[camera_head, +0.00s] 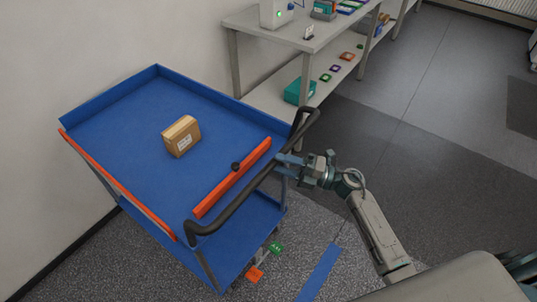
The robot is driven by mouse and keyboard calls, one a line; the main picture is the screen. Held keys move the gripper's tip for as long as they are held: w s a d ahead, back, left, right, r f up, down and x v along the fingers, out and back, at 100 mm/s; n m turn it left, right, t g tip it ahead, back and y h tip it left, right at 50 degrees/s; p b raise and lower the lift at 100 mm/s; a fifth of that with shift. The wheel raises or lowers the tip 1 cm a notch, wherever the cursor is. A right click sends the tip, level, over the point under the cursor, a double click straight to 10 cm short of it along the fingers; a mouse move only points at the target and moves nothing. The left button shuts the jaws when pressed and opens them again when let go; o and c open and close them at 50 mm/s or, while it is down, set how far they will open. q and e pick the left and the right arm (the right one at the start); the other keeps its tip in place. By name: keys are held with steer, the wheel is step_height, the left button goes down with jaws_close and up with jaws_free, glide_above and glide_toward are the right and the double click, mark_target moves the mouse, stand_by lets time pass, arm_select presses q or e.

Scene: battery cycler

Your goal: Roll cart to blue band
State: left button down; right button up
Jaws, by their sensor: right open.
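The cart (115,105) is blue with two shelves and orange strips along two edges. It stands at the left, near the wall. Its dark handle (240,204) runs along the side nearest me, with a raised end at the top right. My right gripper (284,163) is open at the handle, near its upper right part. I cannot tell whether the bar lies between the fingers. The blue band (321,273) is on the floor at the bottom, to the right of the cart and apart from it. My left gripper is not in view.
A brown box (181,136) sits on the cart's top shelf. A green tag (276,248) and an orange tag (255,275) show by the cart's lower near corner. A grey bench (262,31) with shelved items stands behind the cart. The floor at right is clear.

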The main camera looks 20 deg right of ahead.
steer(key=shift+p+x, duration=0.65)
steer(key=shift+x, duration=1.45)
steer(key=shift+c, duration=0.4)
jaws_close()
